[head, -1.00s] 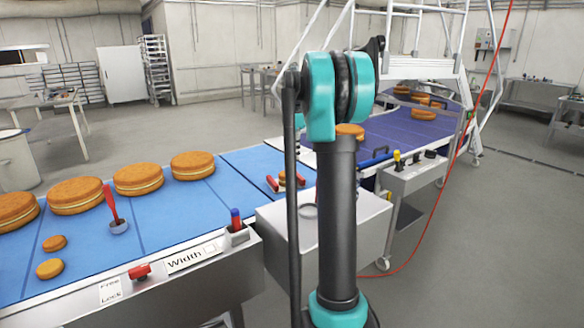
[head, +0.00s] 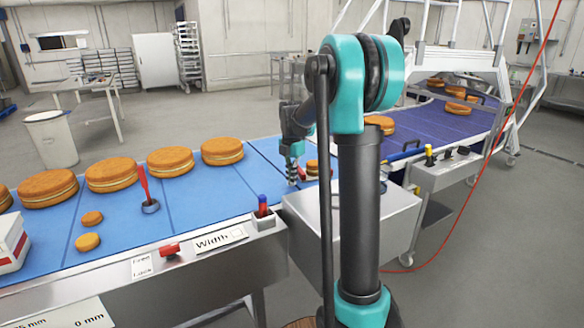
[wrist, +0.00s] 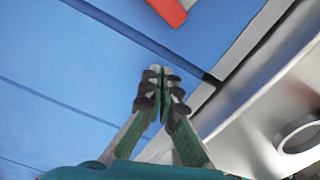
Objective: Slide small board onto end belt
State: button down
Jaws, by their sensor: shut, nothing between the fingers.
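My gripper (head: 292,181) is shut and empty, low over the light blue belt (head: 190,206) near its front right edge. In the wrist view the closed fingertips (wrist: 160,72) point at the belt's edge, beside the metal frame; I cannot tell whether they touch it. The darker blue-purple belt (head: 425,117) continues at the right toward the white stairs and carries several round cakes. No small board can be clearly made out. A brown wooden-looking edge (head: 302,323) shows at the bottom of the head view, mostly cut off.
Several filled rounds (head: 222,151) stand along the far side of the light belt. Red guide bars (head: 303,174) flank a small round (head: 312,167). A red-handled tool (head: 145,185) stands on the belt. A red cable hangs at right.

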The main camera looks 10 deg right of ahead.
aim_at(299, 185)
jog(key=shift+w+d+f, duration=0.2)
jog(key=shift+w+d, duration=0.4)
jog(key=shift+d, duration=0.25)
jog(key=shift+w+d+f, duration=0.15)
jog(key=shift+w+d, duration=0.4)
jog(key=shift+d, duration=0.25)
jog(key=shift+w+d, duration=0.55)
jog(key=shift+d, duration=0.2)
jog(key=shift+w+d, duration=0.55)
jog(key=shift+d, duration=0.2)
